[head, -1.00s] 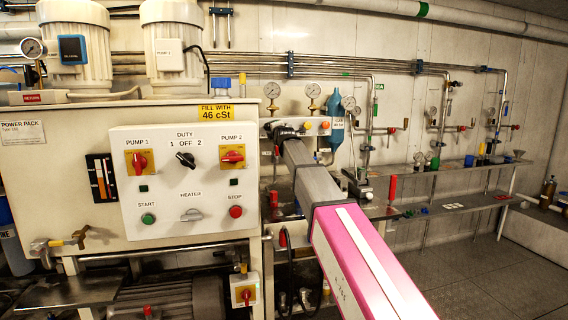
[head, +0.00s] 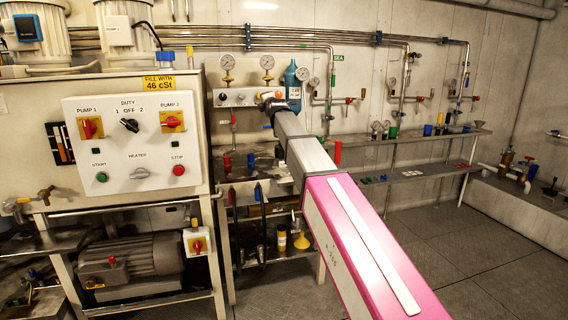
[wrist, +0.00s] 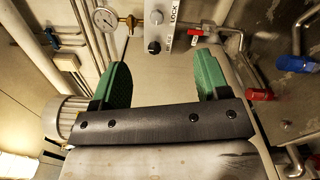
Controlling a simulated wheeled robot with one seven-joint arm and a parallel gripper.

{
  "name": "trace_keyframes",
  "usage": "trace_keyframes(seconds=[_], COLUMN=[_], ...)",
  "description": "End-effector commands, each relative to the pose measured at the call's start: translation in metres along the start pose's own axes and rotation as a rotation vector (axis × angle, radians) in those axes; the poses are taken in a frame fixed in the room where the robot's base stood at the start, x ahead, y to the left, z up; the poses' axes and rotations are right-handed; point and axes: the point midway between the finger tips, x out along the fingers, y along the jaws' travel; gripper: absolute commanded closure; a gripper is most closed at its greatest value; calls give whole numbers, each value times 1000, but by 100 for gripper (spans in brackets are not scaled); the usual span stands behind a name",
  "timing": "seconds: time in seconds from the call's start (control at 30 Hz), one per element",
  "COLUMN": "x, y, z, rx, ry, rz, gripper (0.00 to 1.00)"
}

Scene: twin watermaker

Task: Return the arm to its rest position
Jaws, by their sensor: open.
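My gripper (wrist: 156,80) shows in the wrist view as two green fingers set wide apart on a dark bar, with nothing between them. In the head view my grey and pink arm reaches from the lower right up toward the gauge panel (head: 240,97). The fingers themselves cannot be made out in the head view.
The pump control panel (head: 135,145) stands left of my arm. A blue bottle (head: 292,86) is close behind the arm's far end. Shelves (head: 420,173) with small items run along the wall at right. Open floor (head: 445,240) lies at the right. Red-handled valves (wrist: 258,95) are right of the fingers.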

Motion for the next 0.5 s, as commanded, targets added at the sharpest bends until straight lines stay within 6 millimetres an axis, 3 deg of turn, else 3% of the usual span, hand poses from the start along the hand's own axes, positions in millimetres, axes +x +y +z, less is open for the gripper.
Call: trace_keyframes(seconds=[0.27,0.5], x=[-10,-26], y=[-42,-97], z=[1,2], rx=[86,209], ry=[6,5], rz=[-74,-179], gripper=[31,31])
